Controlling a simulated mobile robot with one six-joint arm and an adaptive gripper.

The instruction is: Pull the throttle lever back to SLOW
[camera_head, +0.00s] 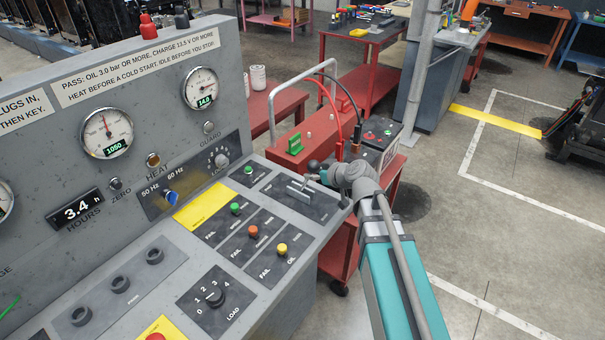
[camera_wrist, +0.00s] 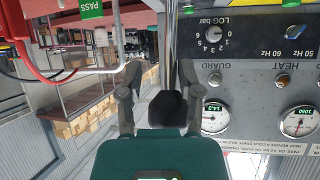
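The throttle lever (camera_head: 300,189) stands on a dark plate at the right end of the grey sloped console. My gripper (camera_head: 318,178) is at the lever's right side, with the arm reaching in from the lower right. In the wrist view a metal rod (camera_wrist: 168,45) with a black knob (camera_wrist: 167,108), apparently the lever, lies between the two spread fingers of my gripper (camera_wrist: 159,70). The knob is close to the right finger, and a gap shows at the left finger. Contact cannot be told. No SLOW marking is readable.
Lit push buttons (camera_head: 252,231), a load knob (camera_head: 214,297) and a yellow label (camera_head: 203,205) lie left of the lever. The upright gauge panel (camera_head: 150,95) rises behind. A red cart (camera_head: 325,135) with cables stands beyond the console. Open floor (camera_head: 450,235) lies right.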

